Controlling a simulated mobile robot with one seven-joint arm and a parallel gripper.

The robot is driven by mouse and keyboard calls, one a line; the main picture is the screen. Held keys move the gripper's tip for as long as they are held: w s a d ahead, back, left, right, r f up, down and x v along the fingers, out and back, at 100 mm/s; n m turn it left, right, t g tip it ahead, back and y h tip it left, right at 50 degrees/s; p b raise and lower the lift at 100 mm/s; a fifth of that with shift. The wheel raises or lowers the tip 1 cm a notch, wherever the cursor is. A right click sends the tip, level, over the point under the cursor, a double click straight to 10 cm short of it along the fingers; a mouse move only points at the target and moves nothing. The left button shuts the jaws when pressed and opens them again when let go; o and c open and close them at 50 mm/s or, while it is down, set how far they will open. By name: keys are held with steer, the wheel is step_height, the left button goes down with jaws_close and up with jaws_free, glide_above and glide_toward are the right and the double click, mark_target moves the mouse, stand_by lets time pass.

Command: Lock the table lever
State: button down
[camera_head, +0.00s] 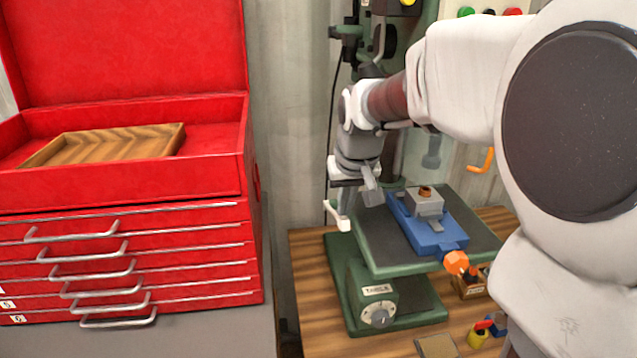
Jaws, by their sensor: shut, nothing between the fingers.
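The green drill press table (375,232) stands over a green base on the wooden bench. A label reading TABLE (378,290) sits on the front of the base, above a round grey dial (380,317). Whether my gripper touches anything is unclear. The table's rear is partly hidden behind my arm.
A blue vise (425,232) with a grey block (424,203) and an orange knob (456,262) sits on the press table. An orange hook (482,160) is behind. A red tool chest (120,190) stands left. Small items lie at the bench front.

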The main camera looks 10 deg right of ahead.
steer(key=shift+f, duration=0.1)
stand_by(0.3)
steer(key=s+f+t+b, duration=0.3)
steer(key=f+b, duration=0.7)
steer(key=b, duration=0.6)
steer(key=shift+s+f, duration=0.4)
steer(key=shift+s, duration=0.05)
